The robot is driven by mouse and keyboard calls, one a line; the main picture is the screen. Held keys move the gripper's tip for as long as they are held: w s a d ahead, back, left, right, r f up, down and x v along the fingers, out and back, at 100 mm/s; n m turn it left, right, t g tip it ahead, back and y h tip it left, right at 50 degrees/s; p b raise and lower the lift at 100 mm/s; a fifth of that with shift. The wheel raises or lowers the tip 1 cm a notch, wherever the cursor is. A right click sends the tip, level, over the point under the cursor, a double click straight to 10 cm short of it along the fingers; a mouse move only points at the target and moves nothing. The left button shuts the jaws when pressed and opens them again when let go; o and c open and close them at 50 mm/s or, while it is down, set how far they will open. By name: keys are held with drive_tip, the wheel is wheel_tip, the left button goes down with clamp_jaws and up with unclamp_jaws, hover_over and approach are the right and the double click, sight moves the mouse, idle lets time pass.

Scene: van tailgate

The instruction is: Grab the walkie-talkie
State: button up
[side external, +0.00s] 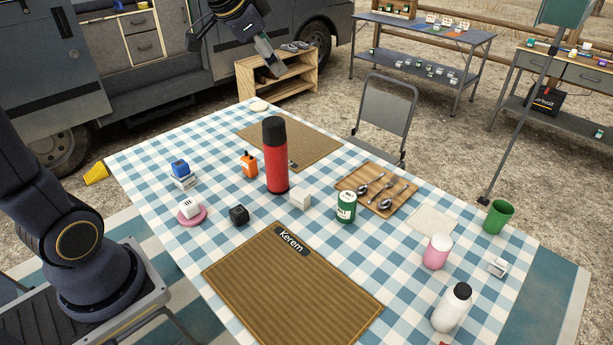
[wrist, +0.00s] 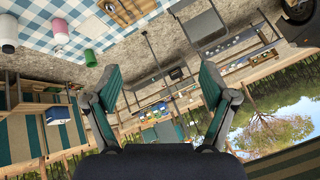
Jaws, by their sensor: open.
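The walkie-talkie (side external: 249,165) is a small orange device with a short dark antenna. It stands on the checked tablecloth (side external: 143,160), left of a tall red flask (side external: 275,160) with a black cap. My gripper (side external: 272,66) is high beyond the far side of the table, well away from the walkie-talkie. In the wrist view my gripper (wrist: 160,88) has its two fingers spread wide with nothing between them. The walkie-talkie is not visible in the wrist view.
Near the walkie-talkie are a blue-topped block (side external: 181,168), a black cube (side external: 239,214) and a white cube (side external: 300,199). A green can (side external: 346,207), a spoon board (side external: 360,181), a pink cup (side external: 437,251) and a white bottle (side external: 452,307) stand to the right.

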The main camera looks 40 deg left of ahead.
drive_tip(key=w+a+f+g, duration=0.1)
drive_tip(key=w+a+f, duration=0.5)
drive_tip(key=w+a, duration=0.25)
drive_tip(key=n+g, duration=0.1)
drive_tip(key=n, duration=0.3)
hover_over(247, 158)
drive_tip(key=s+d, duration=0.2)
drive_tip(key=d, duration=0.1)
wheel_tip(247, 158, down, 19)
drive_tip(key=s+a+f+n+g+h, duration=0.1)
drive_tip(key=s+a+f, duration=0.25)
drive_tip(key=f, duration=0.25)
drive_tip(key=x, duration=0.9)
drive_tip(key=shift+d+f, duration=0.35)
drive_tip(key=shift+x, duration=3.1)
drive_tip(key=shift+d, duration=0.1)
drive_tip(key=shift+c, duration=0.4)
